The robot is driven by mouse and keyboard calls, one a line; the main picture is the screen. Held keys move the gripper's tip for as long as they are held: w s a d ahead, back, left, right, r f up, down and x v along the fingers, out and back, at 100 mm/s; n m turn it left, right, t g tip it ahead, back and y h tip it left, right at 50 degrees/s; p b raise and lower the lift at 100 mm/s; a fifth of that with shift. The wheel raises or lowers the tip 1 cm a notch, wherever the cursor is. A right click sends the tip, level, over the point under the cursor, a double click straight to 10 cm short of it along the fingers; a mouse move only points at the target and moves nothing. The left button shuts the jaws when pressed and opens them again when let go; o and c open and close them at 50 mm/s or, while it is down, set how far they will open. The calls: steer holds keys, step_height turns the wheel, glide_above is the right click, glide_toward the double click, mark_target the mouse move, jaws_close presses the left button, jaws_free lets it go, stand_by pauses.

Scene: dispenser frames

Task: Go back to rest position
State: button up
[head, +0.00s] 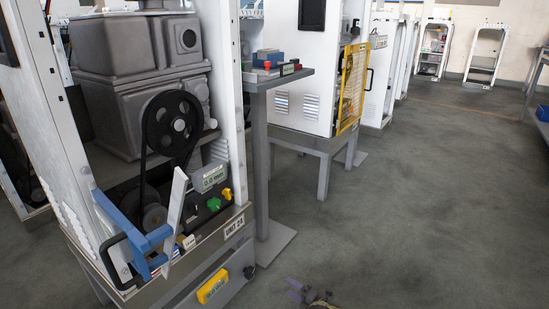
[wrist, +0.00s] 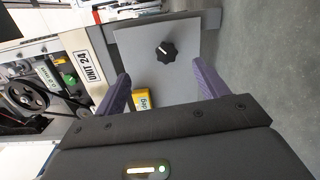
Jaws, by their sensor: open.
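My gripper (head: 308,296) shows only partly at the bottom edge of the head view, over the floor to the right of the dispenser frame (head: 236,90). In the wrist view my gripper (wrist: 160,72) has its two purple fingers spread apart, with nothing held between them. Beyond the fingers is a grey panel (wrist: 140,48) with a black knob (wrist: 165,51). The fingers look apart from the knob. The knob also shows low on the frame in the head view (head: 249,272). My arm is mostly out of the head view.
The frame holds a black pulley (head: 173,124), a green knob (head: 214,204) and a yellow box (head: 212,286). A blue and white bracket (head: 135,235) sticks out in front. A grey stand (head: 260,150) and a machine with a yellow guard (head: 352,85) stand behind. Floor at right is clear.

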steer(key=w+d+r+m+t+h+p, duration=0.25)
steer(key=w+d+r+m+h, duration=0.35)
steer(key=r, duration=0.4)
steer(key=d+r+m+h+p, duration=0.2)
steer(key=d+r+m+h, duration=0.35)
steer(key=r, duration=0.45)
steer(key=d+r+m+h+p, duration=0.2)
steer(key=d+r+m+h, duration=0.35)
steer(key=r, duration=0.55)
steer(key=s+a+r+m+g+y+p, duration=0.1)
steer(key=s+a+r+m+g+p, duration=0.2)
steer(key=s+r, duration=0.75)
steer(key=s+a+r+m+g+y+p, duration=0.1)
steer(key=s+a+r+m+g+p, duration=0.25)
steer(key=s, duration=1.35)
steer(key=s+a+r+m+g+y+p, duration=0.1)
steer(key=s+a+r+m+g, duration=0.35)
steer(key=s, duration=0.85)
step_height(320, 180, up, 40)
steer(key=d+m+p, duration=0.1)
steer(key=p, duration=3.6)
steer(key=shift+d+f, duration=0.2)
steer(key=shift+f, duration=0.05)
steer(key=shift+c, duration=0.4)
